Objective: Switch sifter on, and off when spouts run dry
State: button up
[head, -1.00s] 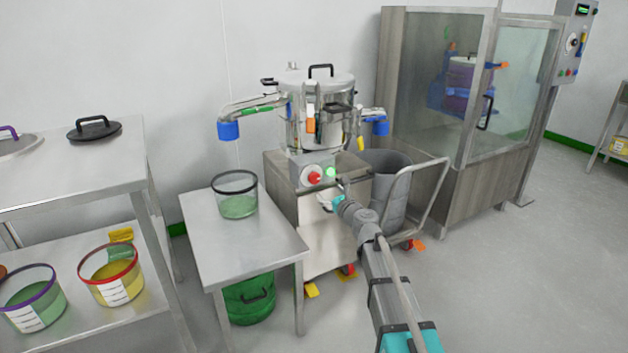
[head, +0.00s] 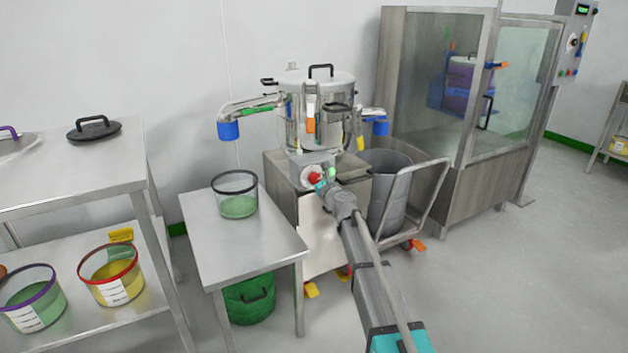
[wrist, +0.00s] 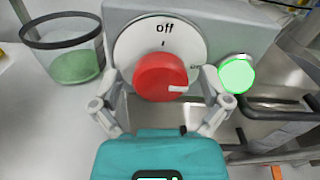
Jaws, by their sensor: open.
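The sifter (head: 318,92) is a steel drum on a cabinet. Its left spout (head: 228,130) is over a clear tub (head: 236,207) with green contents; its right spout (head: 380,128) is over a grey bin (head: 397,165). No stream shows at either spout. The red knob (wrist: 160,76) sits on a white dial (wrist: 128,50) marked "off" at top; its white mark points right, away from "off". The green lamp (wrist: 237,75) beside it looks lit. My gripper (wrist: 161,92) is open, one finger either side of the knob; contact is unclear. It also shows at the panel (head: 326,186).
A small steel table (head: 250,245) carries the tub, with a green bin (head: 250,300) below. A shelf table with round tubs stands left. A trolley handle (head: 440,185) rises right of my arm, and a glazed cabinet (head: 420,90) stands behind. Floor at right is clear.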

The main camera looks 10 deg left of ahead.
jog(key=c, duration=1.1)
jog(key=shift+c, duration=0.2)
jog(key=shift+n, duration=0.5)
jog(key=n, duration=0.3)
jog(key=shift+n, duration=0.3)
jog(key=n, duration=0.9)
jog(key=shift+r, duration=0.1)
jog(key=n, duration=0.4)
jog(key=shift+n, duration=0.3)
